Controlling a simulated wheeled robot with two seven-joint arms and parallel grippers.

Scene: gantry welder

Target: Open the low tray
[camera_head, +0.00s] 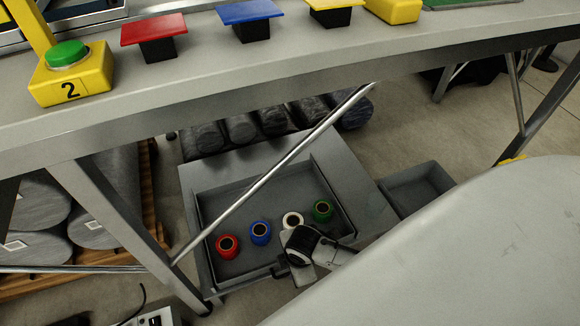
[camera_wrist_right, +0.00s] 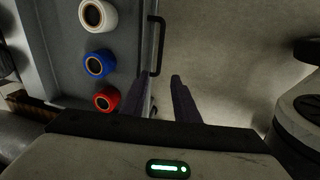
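The low tray (camera_head: 203,225) is a grey open-topped tray under the workbench. A red spool (camera_head: 228,246), a blue spool (camera_head: 260,232), a white spool (camera_head: 292,221) and a green spool (camera_head: 322,209) stand in it. My right gripper (camera_head: 280,270) is at the tray's near side, its fingers small and partly hidden there. In the right wrist view the gripper (camera_wrist_right: 162,76) has its two dark fingers apart and empty. A black bar handle (camera_wrist_right: 158,45) on the tray's outer side shows just beyond and between the fingertips; contact cannot be told. My left gripper is not in view.
The workbench (camera_head: 235,72) overhangs the tray, and a diagonal metal brace (camera_head: 290,155) crosses in front of it. A bench leg (camera_head: 115,220) stands on the left. A grey bin (camera_head: 437,178) lies to the right. Dark rolls (camera_head: 240,130) lie behind. Open floor (camera_head: 420,125) shows on the right.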

